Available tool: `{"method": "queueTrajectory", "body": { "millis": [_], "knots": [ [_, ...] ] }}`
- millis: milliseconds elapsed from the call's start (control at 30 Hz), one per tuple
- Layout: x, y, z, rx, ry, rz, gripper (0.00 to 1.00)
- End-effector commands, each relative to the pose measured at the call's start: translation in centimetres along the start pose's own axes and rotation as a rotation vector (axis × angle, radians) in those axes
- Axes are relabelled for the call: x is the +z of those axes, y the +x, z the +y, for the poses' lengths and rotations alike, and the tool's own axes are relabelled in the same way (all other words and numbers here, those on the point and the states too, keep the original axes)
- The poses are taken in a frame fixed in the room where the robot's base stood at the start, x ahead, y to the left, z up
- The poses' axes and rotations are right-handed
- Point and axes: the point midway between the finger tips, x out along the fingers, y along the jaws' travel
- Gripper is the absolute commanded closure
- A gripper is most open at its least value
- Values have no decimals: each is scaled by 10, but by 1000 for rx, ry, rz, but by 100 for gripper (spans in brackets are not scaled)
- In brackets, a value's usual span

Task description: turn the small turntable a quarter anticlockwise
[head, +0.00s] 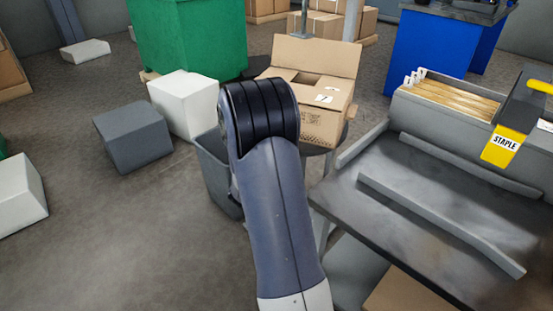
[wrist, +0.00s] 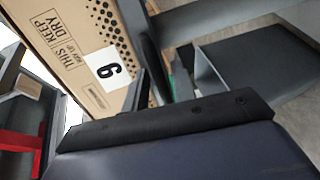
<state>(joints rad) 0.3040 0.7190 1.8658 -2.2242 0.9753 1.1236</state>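An open cardboard box (head: 322,122) with its flap raised stands just beyond my arm in the head view. A dark rounded edge (head: 316,150) shows under it, perhaps the small turntable; most of it is hidden by the box and my arm. In the wrist view the box side (wrist: 75,35) fills the upper left, with printed handling text and a white label (wrist: 107,66) reading 6 or 9. My gripper (wrist: 152,68) shows there as dark finger parts close beside the box; I cannot tell whether they touch it. In the head view my arm hides the gripper.
A grey bench (head: 400,210) with raised rails and a file rack (head: 450,105) stands at right, near the box. A grey bin (head: 215,165) is partly behind my arm. White (head: 185,103) and grey (head: 133,136) blocks lie left.

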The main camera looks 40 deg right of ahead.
Motion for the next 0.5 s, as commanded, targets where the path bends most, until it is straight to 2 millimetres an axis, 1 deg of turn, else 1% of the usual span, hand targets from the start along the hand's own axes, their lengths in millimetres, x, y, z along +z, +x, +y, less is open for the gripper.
{"method": "queueTrajectory", "body": {
  "millis": [167,267,367,500],
  "knots": [
    [0,-2,0,-2,-1,1,75],
    [-1,-11,0,-1,0,2,75],
    [-1,-28,1,-2,-1,5,75],
    [-1,-59,2,-1,-2,5,75]
  ]
}}
